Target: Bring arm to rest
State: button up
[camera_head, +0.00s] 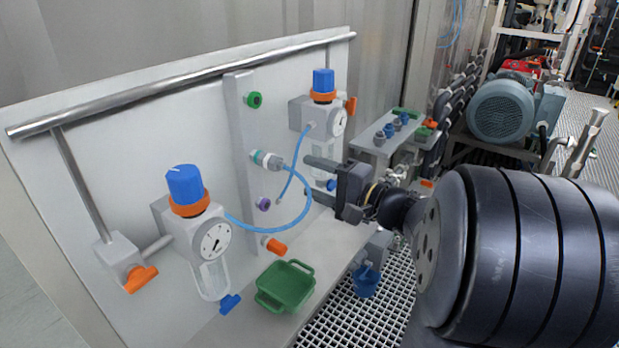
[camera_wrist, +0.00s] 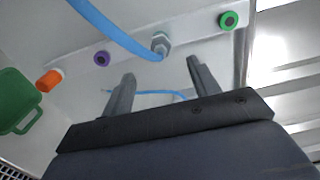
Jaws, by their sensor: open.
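My gripper (camera_head: 322,180) is open and empty in front of the white panel, with its fingers pointing left toward the panel. In the wrist view my gripper (camera_wrist: 158,78) shows both fingers apart with nothing between them. A blue hose (camera_head: 302,214) runs from the left regulator to a grey fitting (camera_head: 267,160) on the grey upright strip. In the wrist view the fitting (camera_wrist: 161,43) lies beyond the fingers, with the hose on it. My gripper appears apart from the hose and the fitting. My dark arm covers much of the right side of the head view.
Two blue-capped regulators, left (camera_head: 190,210) and right (camera_head: 322,95), stand out from the panel. A green tray (camera_head: 285,286) sits on the ledge below. Green (camera_head: 254,99), purple (camera_head: 263,204) and orange (camera_head: 276,247) ports line the strip. A motor (camera_head: 502,107) stands behind at right.

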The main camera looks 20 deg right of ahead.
aim_at(284, 167)
jog(key=shift+w+a, duration=0.1)
jog(key=p+x, duration=0.2)
jog(key=x, duration=0.8)
jog(key=shift+w+a+p, duration=0.15)
jog(key=shift+w+p, duration=0.1)
jog(key=shift+p, duration=0.05)
jog(key=shift+s, duration=0.15)
